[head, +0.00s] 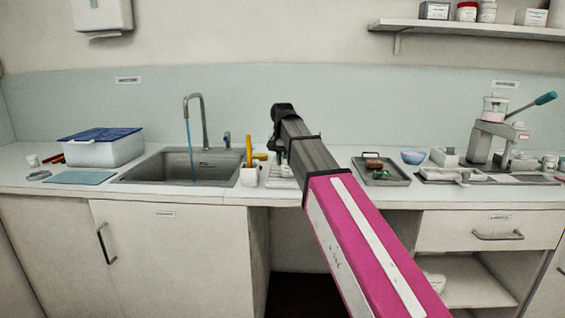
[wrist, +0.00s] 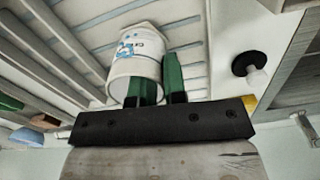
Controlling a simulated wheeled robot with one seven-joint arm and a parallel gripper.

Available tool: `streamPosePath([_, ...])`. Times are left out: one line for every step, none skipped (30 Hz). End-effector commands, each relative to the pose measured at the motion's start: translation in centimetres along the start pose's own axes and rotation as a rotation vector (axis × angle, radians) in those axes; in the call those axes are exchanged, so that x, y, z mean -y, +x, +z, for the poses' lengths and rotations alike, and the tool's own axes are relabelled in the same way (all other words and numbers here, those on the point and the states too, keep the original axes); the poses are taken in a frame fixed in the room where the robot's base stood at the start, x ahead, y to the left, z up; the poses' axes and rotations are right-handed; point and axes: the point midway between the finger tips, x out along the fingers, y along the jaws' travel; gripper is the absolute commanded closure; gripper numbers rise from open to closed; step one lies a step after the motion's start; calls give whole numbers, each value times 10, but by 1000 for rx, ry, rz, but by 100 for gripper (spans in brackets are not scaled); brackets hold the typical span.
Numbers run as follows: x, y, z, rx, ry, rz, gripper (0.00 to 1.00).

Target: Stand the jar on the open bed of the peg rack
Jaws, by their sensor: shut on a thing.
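The jar (wrist: 135,62) is white with blue print and shows in the wrist view. My gripper (wrist: 158,78) has two green fingers, shut on the jar near its side. The peg rack (wrist: 195,40) is the pale ribbed surface behind the jar, with long slats along the left. The jar is over or against this ribbed bed; I cannot tell whether it touches. In the head view a small part of the white rack (head: 279,182) shows left of my arm, between sink and tray.
A sink (head: 185,165) with running water lies left of the rack. A grey tray (head: 383,180) with small items is to the right. In the wrist view a round black object (wrist: 251,64) is right of the jar.

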Motion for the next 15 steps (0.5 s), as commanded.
streamPosePath([0, 4, 0, 0, 0, 0, 100])
streamPosePath([0, 4, 0, 0, 0, 0, 100])
streamPosePath([0, 4, 0, -1, 0, 0, 100])
streamPosePath([0, 4, 0, -1, 0, 0, 100])
streamPosePath([0, 4, 0, -1, 0, -1, 100])
streamPosePath([0, 4, 0, -1, 0, 0, 100])
streamPosePath([0, 4, 0, -1, 0, 0, 100])
streamPosePath([0, 4, 0, -1, 0, 0, 100])
streamPosePath([0, 4, 0, -1, 0, 0, 100])
streamPosePath([0, 5, 0, -1, 0, 0, 100])
streamPosePath([0, 6, 0, -1, 0, 0, 100])
streamPosePath([0, 6, 0, -1, 0, 0, 85])
streamPosePath([0, 6, 0, -1, 0, 0, 75])
streamPosePath([0, 6, 0, -1, 0, 0, 65])
streamPosePath([0, 6, 0, -1, 0, 0, 62])
